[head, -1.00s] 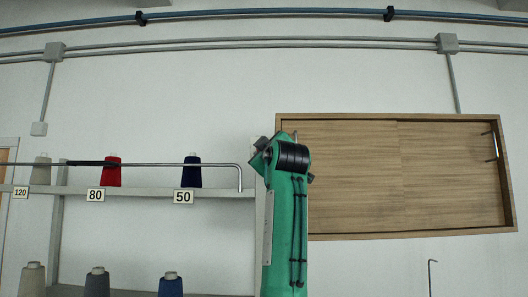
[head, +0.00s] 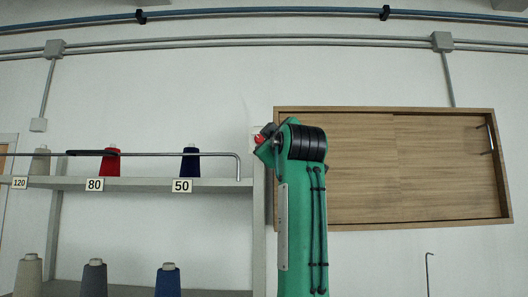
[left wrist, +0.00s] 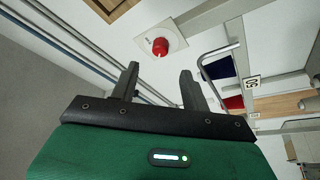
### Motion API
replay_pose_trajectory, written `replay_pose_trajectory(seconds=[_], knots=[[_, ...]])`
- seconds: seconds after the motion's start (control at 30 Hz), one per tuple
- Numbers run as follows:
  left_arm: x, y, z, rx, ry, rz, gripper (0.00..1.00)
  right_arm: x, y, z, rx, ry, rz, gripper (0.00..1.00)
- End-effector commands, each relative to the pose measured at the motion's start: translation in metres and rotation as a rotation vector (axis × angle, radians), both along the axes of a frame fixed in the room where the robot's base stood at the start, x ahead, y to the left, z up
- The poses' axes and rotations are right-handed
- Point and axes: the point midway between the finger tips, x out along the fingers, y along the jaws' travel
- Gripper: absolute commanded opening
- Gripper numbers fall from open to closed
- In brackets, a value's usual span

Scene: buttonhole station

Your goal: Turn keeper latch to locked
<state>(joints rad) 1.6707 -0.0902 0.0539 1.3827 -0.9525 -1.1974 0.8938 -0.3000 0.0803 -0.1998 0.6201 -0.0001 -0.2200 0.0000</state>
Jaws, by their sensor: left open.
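A red knob on a square white wall plate shows in the left wrist view (left wrist: 160,46), just beyond my left fingertips. In the head view a small red part (head: 259,139) shows at the upper left of my green arm, mostly covered by it. I see no locked or unlocked mark, and cannot tell whether this knob is the keeper latch. My left gripper (left wrist: 160,82) is open, with its two dark fingers apart and nothing between them. It appears clear of the knob. In the head view its fingers are hidden behind the arm. My right gripper is not in view.
A bent metal rod (head: 205,154) runs in front of the thread shelf (head: 130,183), and stands right of the fingers in the left wrist view (left wrist: 222,52). A wood-framed cabinet (head: 450,111) hangs on the right. A thin hooked rod (head: 427,275) stands below it.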

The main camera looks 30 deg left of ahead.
Motion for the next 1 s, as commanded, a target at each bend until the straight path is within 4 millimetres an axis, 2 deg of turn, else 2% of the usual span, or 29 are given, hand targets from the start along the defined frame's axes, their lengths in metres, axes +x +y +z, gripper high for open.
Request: replay_pose_trajectory(seconds=[0.03,0.1,0.33,1.0], knots=[[-0.007,-0.009,-0.008,0.000,-0.003,-0.003,0.47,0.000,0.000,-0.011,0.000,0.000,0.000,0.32],[-0.016,-0.019,-0.011,0.000,-0.003,-0.001,0.47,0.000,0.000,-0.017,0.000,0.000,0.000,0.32],[-0.034,-0.037,-0.016,0.000,-0.001,0.001,0.47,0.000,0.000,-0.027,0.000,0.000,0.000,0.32],[-0.035,-0.040,-0.018,0.001,0.004,0.000,0.47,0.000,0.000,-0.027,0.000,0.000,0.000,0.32]])
